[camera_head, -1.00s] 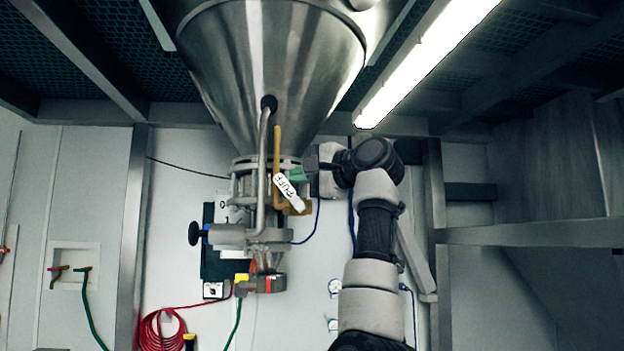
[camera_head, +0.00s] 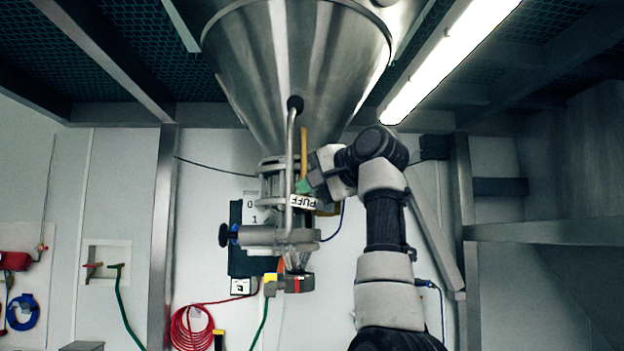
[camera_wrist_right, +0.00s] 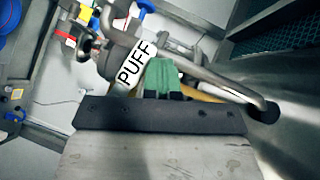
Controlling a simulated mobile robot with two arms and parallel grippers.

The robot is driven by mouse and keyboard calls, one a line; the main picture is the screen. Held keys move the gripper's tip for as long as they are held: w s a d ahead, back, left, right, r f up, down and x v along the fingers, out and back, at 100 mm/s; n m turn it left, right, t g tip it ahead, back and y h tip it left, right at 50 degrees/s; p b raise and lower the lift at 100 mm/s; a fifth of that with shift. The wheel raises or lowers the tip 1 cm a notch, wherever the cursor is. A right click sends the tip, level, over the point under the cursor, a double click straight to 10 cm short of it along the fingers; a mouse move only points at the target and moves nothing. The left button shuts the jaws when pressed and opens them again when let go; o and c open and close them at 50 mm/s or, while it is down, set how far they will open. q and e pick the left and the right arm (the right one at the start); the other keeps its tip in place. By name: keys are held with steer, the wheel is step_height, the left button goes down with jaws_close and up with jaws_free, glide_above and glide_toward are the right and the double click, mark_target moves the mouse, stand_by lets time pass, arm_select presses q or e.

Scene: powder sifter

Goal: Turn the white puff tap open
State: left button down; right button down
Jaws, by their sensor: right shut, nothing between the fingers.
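The white puff tap, with its handle marked "PUFF" (camera_head: 303,201), sits on the pipework below the steel hopper (camera_head: 297,70). Its handle lies about level in the head view. My right gripper (camera_head: 305,187) is at the tap, its green fingertips just above the handle's right part. In the right wrist view the white handle (camera_wrist_right: 135,63) lies beside the shut green fingertips (camera_wrist_right: 162,76). The fingers look close to or against the handle; I cannot tell if they touch. They hold nothing. My left gripper is out of view.
A bent steel pipe (camera_head: 290,150) runs down in front of the hopper outlet, close to the fingers. A valve with a black knob (camera_head: 225,235) is below left. A red hose (camera_head: 192,330) hangs on the wall.

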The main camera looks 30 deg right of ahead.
steer(key=shift+a+f, duration=0.1)
steer(key=shift+f, duration=0.05)
steer(key=shift+n, duration=0.3)
stand_by(0.3)
